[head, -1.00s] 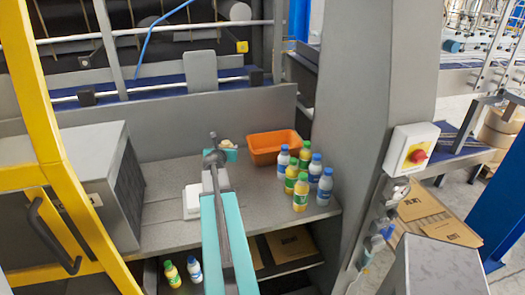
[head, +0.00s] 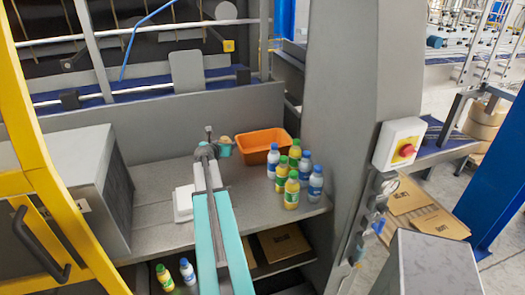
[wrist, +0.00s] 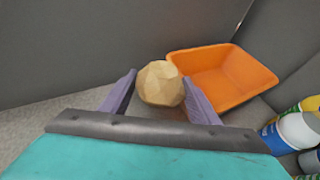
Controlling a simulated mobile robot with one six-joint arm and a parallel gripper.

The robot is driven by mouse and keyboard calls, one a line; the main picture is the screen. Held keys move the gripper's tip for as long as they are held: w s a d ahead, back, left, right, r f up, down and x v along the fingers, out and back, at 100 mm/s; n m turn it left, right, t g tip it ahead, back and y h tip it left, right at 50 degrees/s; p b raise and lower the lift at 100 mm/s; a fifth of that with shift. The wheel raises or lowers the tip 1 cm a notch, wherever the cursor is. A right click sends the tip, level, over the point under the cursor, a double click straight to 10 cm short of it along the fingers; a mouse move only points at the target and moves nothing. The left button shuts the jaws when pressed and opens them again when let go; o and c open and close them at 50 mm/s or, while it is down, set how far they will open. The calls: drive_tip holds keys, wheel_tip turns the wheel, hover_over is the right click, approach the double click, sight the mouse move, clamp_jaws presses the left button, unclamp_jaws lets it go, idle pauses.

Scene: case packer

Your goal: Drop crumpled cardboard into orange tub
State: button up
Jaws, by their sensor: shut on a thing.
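The crumpled cardboard (wrist: 160,84) is a tan, faceted ball. My gripper (wrist: 158,90) is shut on it, one purple finger on each side in the wrist view. In the head view the cardboard (head: 225,141) shows small at the end of my gripper (head: 224,146), above the grey shelf. The orange tub (head: 264,134) stands at the back of the shelf, just right of my gripper. In the wrist view the orange tub (wrist: 236,97) is beyond and right of the cardboard, and the part of its inside that shows is empty.
Several bottles with blue or green caps (head: 291,187) stand close in front and right of the tub. A white item (head: 183,203) lies on the grey shelf (head: 150,210) to the left. A grey wall (head: 150,137) rises behind, and a grey column (head: 355,100) stands right.

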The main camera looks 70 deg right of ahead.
sight(262, 136)
drive_tip(key=s+d+r+m+g+y, duration=0.1)
drive_tip(key=s+d+r+m+g, duration=0.2)
drive_tip(key=s+d+m+g, duration=0.5)
drive_tip(key=shift+s+d+r+g+b, duration=0.5)
drive_tip(key=shift+s+d, duration=1.5)
drive_tip(key=shift+d, duration=1.7)
drive_tip(key=shift+f, duration=0.25)
drive_tip(key=shift+f+b, duration=1.8)
drive_tip(key=shift+f, duration=1.05)
drive_tip(key=o, duration=1.1)
